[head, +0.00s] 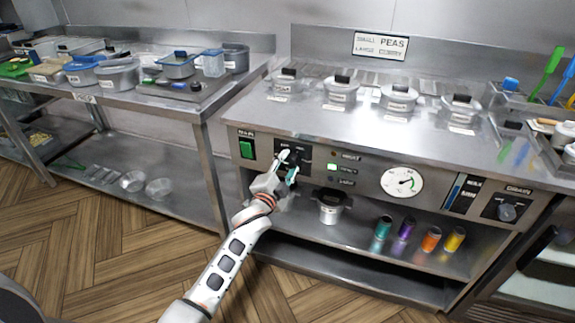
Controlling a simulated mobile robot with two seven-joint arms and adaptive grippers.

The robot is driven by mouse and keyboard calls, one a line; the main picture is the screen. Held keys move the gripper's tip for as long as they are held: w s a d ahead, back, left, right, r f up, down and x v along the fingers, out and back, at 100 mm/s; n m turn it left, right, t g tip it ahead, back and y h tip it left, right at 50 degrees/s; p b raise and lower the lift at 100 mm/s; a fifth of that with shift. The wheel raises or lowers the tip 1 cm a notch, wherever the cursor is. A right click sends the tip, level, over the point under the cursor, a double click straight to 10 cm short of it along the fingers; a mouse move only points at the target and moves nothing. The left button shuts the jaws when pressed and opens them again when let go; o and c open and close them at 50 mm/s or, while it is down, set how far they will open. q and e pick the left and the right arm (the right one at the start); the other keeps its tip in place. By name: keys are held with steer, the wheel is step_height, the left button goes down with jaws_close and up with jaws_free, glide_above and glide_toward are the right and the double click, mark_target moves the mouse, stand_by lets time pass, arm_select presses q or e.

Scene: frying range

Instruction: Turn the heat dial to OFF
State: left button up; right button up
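The heat dial (296,158) is a dark knob on a black plate at the left of the range's front panel, largely hidden by my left gripper. My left gripper (288,166) is right in front of the dial, its two pale, teal-edged fingers apart, one up and left, the other down and right. I cannot tell whether the fingers touch the knob, and its pointer and markings are too small to read. My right gripper is not in view.
A green switch (246,149) sits left of the dial; a lit green indicator (332,167), a round gauge (402,182) and a drain knob (507,212) sit right. Lidded pots (341,94) stand in the range top. A shelf below holds a small pot (330,208) and several coloured shakers (431,239).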

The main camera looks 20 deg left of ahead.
arm_select(q)
steer(key=shift+o, duration=0.6)
steer(key=shift+s, duration=0.1)
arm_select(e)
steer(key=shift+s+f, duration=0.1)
arm_select(q)
steer(key=s, duration=1.1)
steer(key=shift+s+a, duration=0.25)
steer(key=shift+s, duration=0.15)
steer(key=shift+r, duration=0.1)
steer(key=s+d+f+n+g+p, duration=0.1)
steer(key=s+f, duration=0.4)
steer(key=s, duration=0.5)
steer(key=s+d+f+n+g+h+p, duration=0.1)
steer(key=s+f+n, duration=0.4)
steer(key=s, duration=0.6)
steer(key=s+d+f+n+g+p, duration=0.1)
steer(key=s+f+g, duration=0.4)
steer(key=s, duration=0.5)
step_height(320, 180, down, 2)
steer(key=shift+s+d+f+n+h+p, duration=0.1)
steer(key=shift+s+d+n+h+p, duration=0.2)
steer(key=shift+n+p, duration=0.65)
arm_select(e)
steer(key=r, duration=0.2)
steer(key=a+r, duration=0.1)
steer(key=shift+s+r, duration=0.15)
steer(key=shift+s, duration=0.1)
